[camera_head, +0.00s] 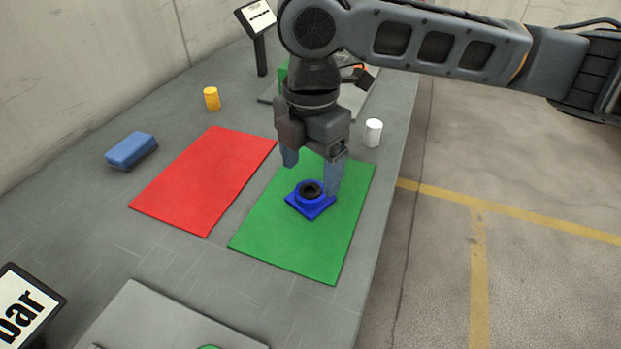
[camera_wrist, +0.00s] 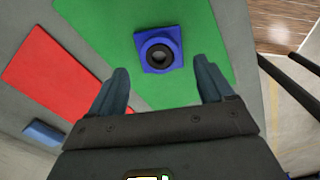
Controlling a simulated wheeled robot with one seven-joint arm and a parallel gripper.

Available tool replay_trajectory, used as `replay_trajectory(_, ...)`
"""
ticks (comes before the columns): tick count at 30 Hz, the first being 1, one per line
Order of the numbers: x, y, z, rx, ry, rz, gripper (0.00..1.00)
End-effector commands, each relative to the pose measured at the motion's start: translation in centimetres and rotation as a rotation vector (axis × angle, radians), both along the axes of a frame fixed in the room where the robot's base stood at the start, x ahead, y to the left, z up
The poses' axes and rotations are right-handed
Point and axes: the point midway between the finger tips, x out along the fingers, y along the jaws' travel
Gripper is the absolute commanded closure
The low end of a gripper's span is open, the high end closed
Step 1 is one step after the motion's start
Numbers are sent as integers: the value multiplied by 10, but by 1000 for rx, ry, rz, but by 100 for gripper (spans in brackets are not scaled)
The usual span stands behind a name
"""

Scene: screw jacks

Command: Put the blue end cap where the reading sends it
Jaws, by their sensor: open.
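The blue end cap (camera_head: 310,199) has a square base and a round collar with a dark hole. It lies flat on the green mat (camera_head: 290,255). The red mat (camera_head: 203,180) is empty, to the left of the green one. My gripper (camera_head: 312,172) is open and empty, its fingers pointing down close to the cap. In the wrist view the cap (camera_wrist: 159,50) lies beyond the fingertips, roughly centred between them, with no finger seen touching it. A sign (camera_head: 22,310) at the lower left shows "bar"; the rest is cut off.
A white cylinder (camera_head: 373,132) stands near the table's right edge. A small sign on a post (camera_head: 258,40) is at the back, too small to read. My arm partly hides objects behind it.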

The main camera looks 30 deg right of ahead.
Motion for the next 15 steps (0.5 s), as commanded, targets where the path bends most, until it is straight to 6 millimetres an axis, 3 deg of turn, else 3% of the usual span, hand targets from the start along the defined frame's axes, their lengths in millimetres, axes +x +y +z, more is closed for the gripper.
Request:
replay_trajectory(9,0,0,61,0,-2,0,19)
replay_trajectory(15,0,0,77,0,0,1,19)
